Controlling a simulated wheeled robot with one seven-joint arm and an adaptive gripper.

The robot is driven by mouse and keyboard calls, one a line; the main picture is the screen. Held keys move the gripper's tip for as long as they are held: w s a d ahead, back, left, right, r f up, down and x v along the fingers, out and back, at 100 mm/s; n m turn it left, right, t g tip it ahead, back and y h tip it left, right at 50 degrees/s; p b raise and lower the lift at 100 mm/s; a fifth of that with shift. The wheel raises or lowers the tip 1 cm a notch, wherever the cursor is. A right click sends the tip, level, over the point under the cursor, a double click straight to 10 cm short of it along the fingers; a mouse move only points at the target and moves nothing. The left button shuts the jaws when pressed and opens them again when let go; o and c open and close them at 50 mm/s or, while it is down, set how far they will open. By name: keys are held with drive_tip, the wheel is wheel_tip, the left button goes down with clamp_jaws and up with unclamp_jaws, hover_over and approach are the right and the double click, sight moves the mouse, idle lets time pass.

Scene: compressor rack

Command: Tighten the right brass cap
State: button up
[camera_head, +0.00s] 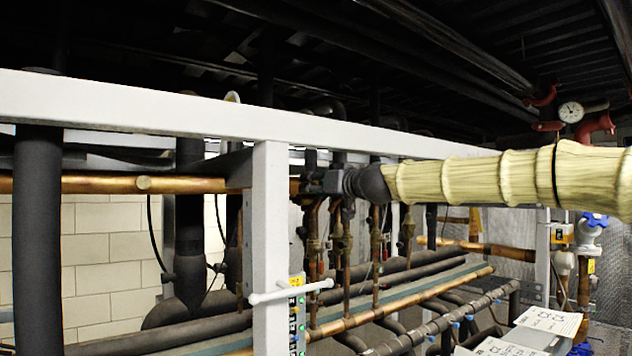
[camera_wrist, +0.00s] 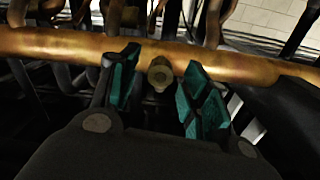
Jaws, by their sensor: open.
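A small brass cap (camera_wrist: 159,73) sticks out from a horizontal copper pipe (camera_wrist: 60,44) in the wrist view. My gripper (camera_wrist: 158,84) is open, with one teal finger pad on each side of the cap. Gaps show between the cap and both pads. In the head view, my gripper (camera_head: 318,184) lies at the copper pipe, just right of the white post; its fingers are too small to make out. The cap at my gripper is hidden in the head view.
A white upright post (camera_head: 270,240) and a long white beam (camera_head: 180,110) frame the rack close to my gripper. A white handle (camera_head: 290,291) sticks out below. Thin vertical copper pipes (camera_head: 346,250) stand behind my gripper. Dark pipes crowd below.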

idle(0.3)
drive_tip(key=shift+w, duration=0.1)
clamp_jaws()
drive_tip(key=shift+m, duration=0.3)
drive_tip(key=m+b, duration=0.3)
drive_tip(key=m, duration=0.7)
drive_tip(key=shift+b, duration=0.3)
drive_tip(key=shift+m, duration=0.3)
